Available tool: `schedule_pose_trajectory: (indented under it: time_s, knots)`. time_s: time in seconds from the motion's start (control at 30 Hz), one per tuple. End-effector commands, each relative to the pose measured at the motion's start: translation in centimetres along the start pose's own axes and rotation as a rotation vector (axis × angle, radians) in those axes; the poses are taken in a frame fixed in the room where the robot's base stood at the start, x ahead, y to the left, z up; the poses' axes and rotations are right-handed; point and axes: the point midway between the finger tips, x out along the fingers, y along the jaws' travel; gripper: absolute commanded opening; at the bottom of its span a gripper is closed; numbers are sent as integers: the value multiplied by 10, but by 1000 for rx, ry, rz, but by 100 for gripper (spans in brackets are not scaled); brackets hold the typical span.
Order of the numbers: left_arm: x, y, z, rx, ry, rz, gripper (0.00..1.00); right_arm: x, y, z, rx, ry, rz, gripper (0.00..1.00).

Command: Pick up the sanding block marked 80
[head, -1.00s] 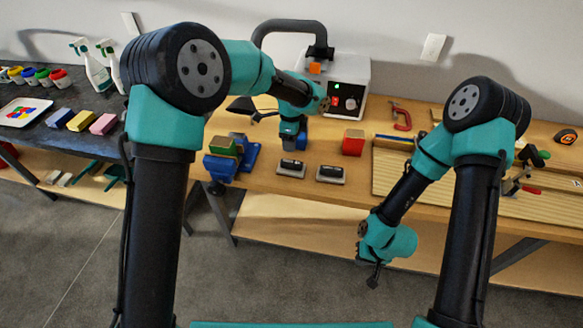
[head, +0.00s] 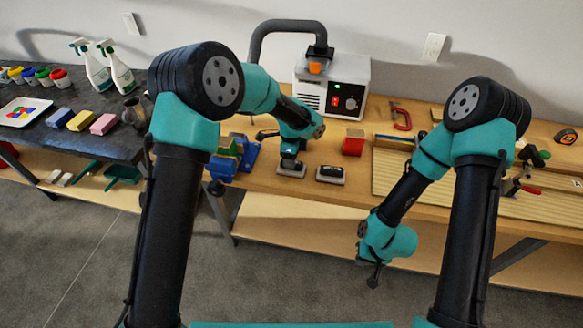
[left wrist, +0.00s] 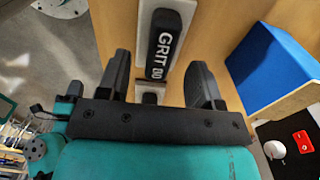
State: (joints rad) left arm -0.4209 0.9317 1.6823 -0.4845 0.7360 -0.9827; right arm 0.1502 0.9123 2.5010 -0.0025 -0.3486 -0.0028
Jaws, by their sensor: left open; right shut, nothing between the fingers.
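Two sanding blocks with black grips and pale bases are on the wooden bench. The left one (head: 291,171) is partly hidden under my left gripper (head: 290,160); the right one (head: 331,174) is in full view. The left wrist view shows a block with a black grip (left wrist: 165,45) lettered GRIT and a number that looks like 80. My left gripper (left wrist: 160,70) is open, with one finger on each side of this block's line; I cannot tell whether they touch it. My right gripper (head: 373,279) is shut and empty, low in front of the bench.
A blue vise (head: 222,167) stands left of the blocks. A red block (head: 353,142) is behind the right sanding block. A ribbed wooden board (head: 450,190) lies to the right.

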Motion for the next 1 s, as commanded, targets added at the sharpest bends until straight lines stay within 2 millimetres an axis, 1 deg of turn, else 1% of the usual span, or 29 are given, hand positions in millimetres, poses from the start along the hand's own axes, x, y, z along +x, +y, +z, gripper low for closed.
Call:
schedule_pose_trajectory:
  time_s: [0.03,0.1,0.23,0.33,0.77,1.0]
  knots:
    - [9,0,0,1,-1,3,60,0,0,0,0,0,0,0]
    - [19,0,0,0,-1,3,60,0,0,0,0,0,0,0]
    - [32,0,0,0,0,1,60,0,0,0,0,0,0,0]
    - [35,0,0,0,0,0,60,0,0,0,0,0,0,0]
    - [35,0,0,0,0,0,60,0,0,0,0,0,0,0]
    - [35,0,0,0,0,0,37,0,0,0,0,0,0,0]
